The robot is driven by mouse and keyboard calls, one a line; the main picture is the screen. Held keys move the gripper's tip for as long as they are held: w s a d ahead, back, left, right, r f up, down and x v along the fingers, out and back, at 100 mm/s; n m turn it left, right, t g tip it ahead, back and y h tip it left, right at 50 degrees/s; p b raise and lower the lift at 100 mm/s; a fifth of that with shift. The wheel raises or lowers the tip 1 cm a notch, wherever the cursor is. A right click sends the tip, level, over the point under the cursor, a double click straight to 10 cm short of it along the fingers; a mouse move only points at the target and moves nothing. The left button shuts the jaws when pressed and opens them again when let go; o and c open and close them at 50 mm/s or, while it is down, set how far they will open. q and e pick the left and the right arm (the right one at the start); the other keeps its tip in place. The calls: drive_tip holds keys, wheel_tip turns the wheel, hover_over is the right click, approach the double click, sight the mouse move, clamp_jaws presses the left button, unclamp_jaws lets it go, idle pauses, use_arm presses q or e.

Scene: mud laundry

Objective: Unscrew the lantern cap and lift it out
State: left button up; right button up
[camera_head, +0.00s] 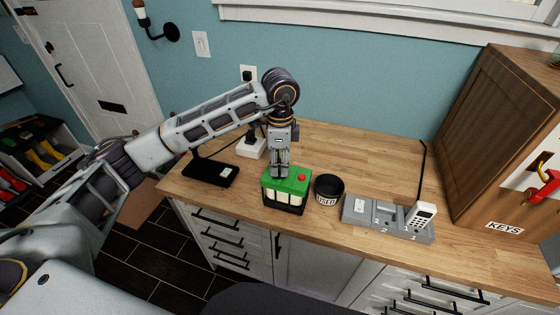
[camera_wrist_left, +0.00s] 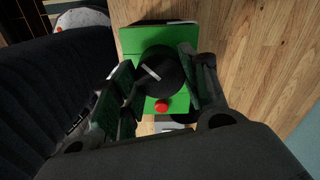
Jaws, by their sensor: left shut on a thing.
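The lantern (camera_head: 284,198) has a green top and a dark frame with pale panels, and stands upright on the counter. A red button (camera_head: 302,178) sits on its top; it also shows in the wrist view (camera_wrist_left: 162,106). In the wrist view, a round black cap (camera_wrist_left: 161,72) with a pale line mark lies over the green top (camera_wrist_left: 132,42). My left gripper (camera_head: 280,172) points straight down over the lantern. Its fingers (camera_wrist_left: 160,82) are closed on the cap from both sides. I cannot tell whether the cap is raised off the top. My right gripper is not in view.
A black cup labelled USED (camera_head: 328,190) stands close to the lantern's right. A grey dock (camera_head: 384,216) with a white handset (camera_head: 423,213) is further right. A black stand (camera_head: 210,172) is on the left. A wooden KEYS cabinet (camera_head: 505,140) stands at the right end.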

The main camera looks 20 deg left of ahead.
use_arm(q)
drive_tip(key=shift+n, duration=0.3)
drive_tip(key=shift+n+p, duration=0.35)
drive_tip(key=shift+n, duration=0.35)
drive_tip(key=shift+r+n+p, duration=0.1)
drive_tip(key=shift+n+p, duration=0.3)
drive_tip(key=shift+p, duration=1.7)
drive_tip(key=o, duration=1.1)
drive_tip(key=c, duration=0.4)
drive_tip(key=shift+r, duration=0.1)
